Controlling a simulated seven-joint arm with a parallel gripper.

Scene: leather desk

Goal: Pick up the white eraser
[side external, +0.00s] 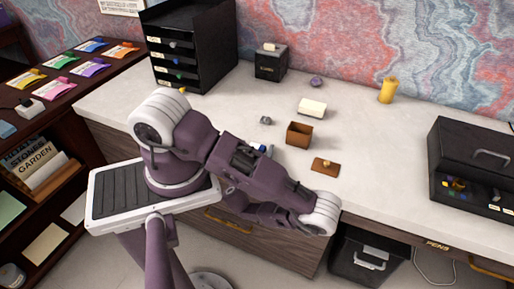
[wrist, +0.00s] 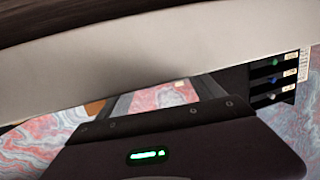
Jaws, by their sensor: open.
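A cream-white block (side external: 312,107), which could be the white eraser, lies on the pale desk top behind the brown open box. A smaller pale piece (side external: 271,47) sits on the black box; I cannot tell which of the two is the eraser. My gripper (wrist: 166,92) is open in the wrist view, its two fingers apart with wallpaper showing between them. No white eraser can be made out there. In the side view my gripper is mostly hidden by my own arm, near the desk's front edge and apart from the block.
The brown box (side external: 299,134) and a brown lid (side external: 325,167) stand between the front edge and the block. A black drawer unit (side external: 193,50) is at back left, a yellow object (side external: 388,90) at back right, a black case (side external: 472,170) at right. The desk's middle right is clear.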

